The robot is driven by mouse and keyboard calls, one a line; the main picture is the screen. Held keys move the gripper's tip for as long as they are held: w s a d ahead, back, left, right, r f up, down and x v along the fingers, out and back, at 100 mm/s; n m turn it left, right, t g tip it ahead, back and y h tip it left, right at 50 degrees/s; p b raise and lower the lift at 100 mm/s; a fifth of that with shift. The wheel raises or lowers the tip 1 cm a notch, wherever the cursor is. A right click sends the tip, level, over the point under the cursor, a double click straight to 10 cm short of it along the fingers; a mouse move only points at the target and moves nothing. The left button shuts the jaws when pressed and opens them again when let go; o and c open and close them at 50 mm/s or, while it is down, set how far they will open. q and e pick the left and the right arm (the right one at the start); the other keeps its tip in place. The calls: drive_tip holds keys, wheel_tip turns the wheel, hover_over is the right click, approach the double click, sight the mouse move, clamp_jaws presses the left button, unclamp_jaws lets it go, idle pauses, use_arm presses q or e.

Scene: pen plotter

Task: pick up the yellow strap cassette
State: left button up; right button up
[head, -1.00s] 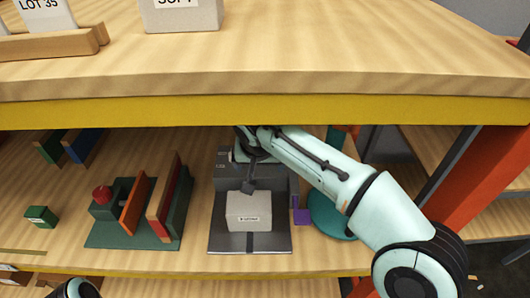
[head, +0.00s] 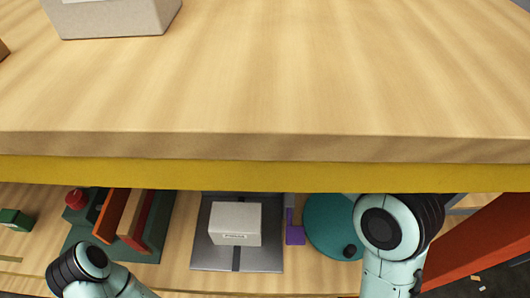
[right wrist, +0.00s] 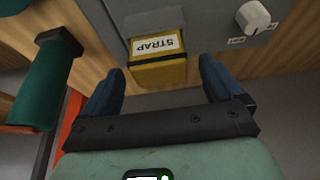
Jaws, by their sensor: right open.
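The yellow strap cassette (right wrist: 158,74) shows in the right wrist view, with an upside-down white label reading STRAP. Its upper end sits in or against a slot of a grey machine housing (right wrist: 205,25). My right gripper (right wrist: 161,70) is open, its two blue fingers on the left and right of the cassette's near end. I see gaps on both sides, so neither finger appears to touch it. I cannot make out the cassette in the head view. My left arm shows low at the left there, but its gripper is out of frame.
A white knob (right wrist: 253,17) is on the housing, right of the cassette. A green cylinder (right wrist: 45,85) stands at the left. In the head view, the upper shelf (head: 300,95) overhangs a white box (head: 235,222), a teal disc (head: 325,222) and a purple piece (head: 294,230).

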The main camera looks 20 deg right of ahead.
drive_tip(key=shift+x, duration=1.3)
drive_tip(key=c, duration=1.1)
drive_tip(key=shift+r, duration=0.15)
